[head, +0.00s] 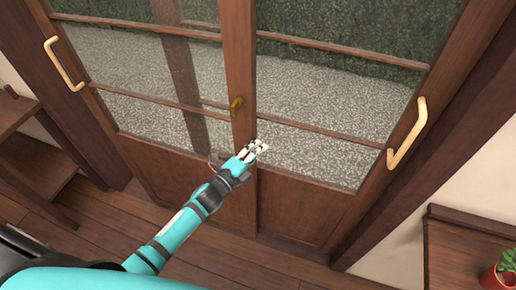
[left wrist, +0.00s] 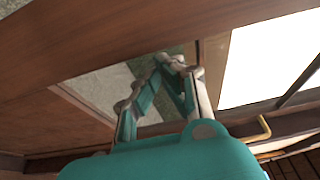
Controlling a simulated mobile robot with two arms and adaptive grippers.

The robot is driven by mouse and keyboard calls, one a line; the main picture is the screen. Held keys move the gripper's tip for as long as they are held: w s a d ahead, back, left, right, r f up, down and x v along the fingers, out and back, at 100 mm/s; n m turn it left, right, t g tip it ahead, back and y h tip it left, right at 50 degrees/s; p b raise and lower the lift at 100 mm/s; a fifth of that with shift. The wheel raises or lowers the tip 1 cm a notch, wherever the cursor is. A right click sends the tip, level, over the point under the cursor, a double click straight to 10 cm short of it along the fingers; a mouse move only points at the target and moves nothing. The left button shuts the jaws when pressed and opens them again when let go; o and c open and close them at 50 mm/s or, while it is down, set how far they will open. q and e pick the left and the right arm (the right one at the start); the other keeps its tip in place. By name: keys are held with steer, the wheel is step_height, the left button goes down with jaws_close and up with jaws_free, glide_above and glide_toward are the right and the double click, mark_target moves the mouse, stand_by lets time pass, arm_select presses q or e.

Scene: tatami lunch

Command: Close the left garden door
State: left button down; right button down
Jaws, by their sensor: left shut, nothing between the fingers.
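The left garden door (head: 165,180) is a brown wooden frame with glass panes and a solid lower panel. A pale handle (head: 62,65) is on its left side. Its right upright meets or overlaps the right door (head: 295,212) near the middle; no clear open gap shows there. My right gripper is out of view.
The right door has a pale handle (head: 407,134). A wooden shelf (head: 35,160) stands at the left. A low wooden stand (head: 460,250) with a potted succulent (head: 500,272) is at the lower right. Gravel (head: 330,88) and a hedge show through the glass.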

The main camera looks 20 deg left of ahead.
mark_target(194, 123)
arm_select(q)
steer(key=a+b, duration=0.1)
steer(key=a, duration=0.4)
steer(key=a+b, duration=0.1)
steer(key=a, duration=0.4)
steer(key=a+b, duration=0.1)
steer(key=a, duration=0.4)
steer(key=shift+w+a+f, duration=0.1)
steer(key=shift+w+f, duration=0.05)
steer(key=shift+w, duration=0.1)
steer(key=a+b, duration=0.3)
steer(key=a, duration=0.6)
steer(key=shift+w+a, duration=0.15)
steer(key=shift+a, duration=0.2)
steer(key=shift+r, duration=0.2)
